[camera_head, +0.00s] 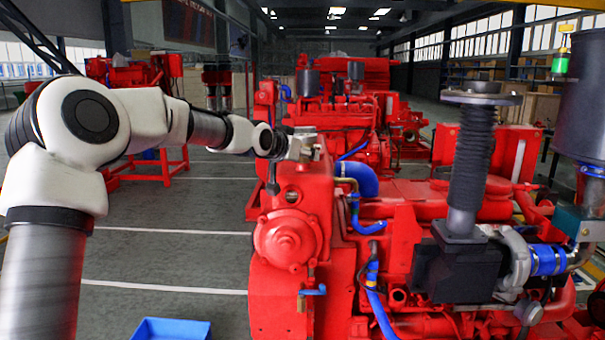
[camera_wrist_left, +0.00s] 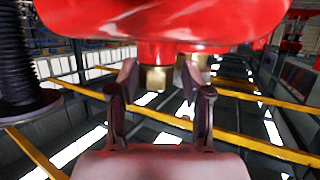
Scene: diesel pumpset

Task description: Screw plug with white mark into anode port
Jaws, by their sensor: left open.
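My left gripper (camera_head: 285,149) is beside the top of the red housing at the near end of the engine. In the left wrist view, my left gripper (camera_wrist_left: 159,84) is open, its two dark fingers apart. A brass-coloured fitting (camera_wrist_left: 155,79) under a red part shows between the fingertips, apart from both as far as I can tell. A second, pale metal fitting (camera_wrist_left: 188,77) is beside it, partly behind the right finger. I cannot make out a white mark on either, nor tell which opening is the anode port. My right gripper is not in view.
The red engine (camera_head: 285,240) fills the centre and right. A black ribbed pipe (camera_head: 468,170) and a blue hose (camera_head: 358,178) rise from it. A blue tray (camera_head: 172,330) is at the bottom edge. The floor (camera_head: 170,245) left of the engine is clear.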

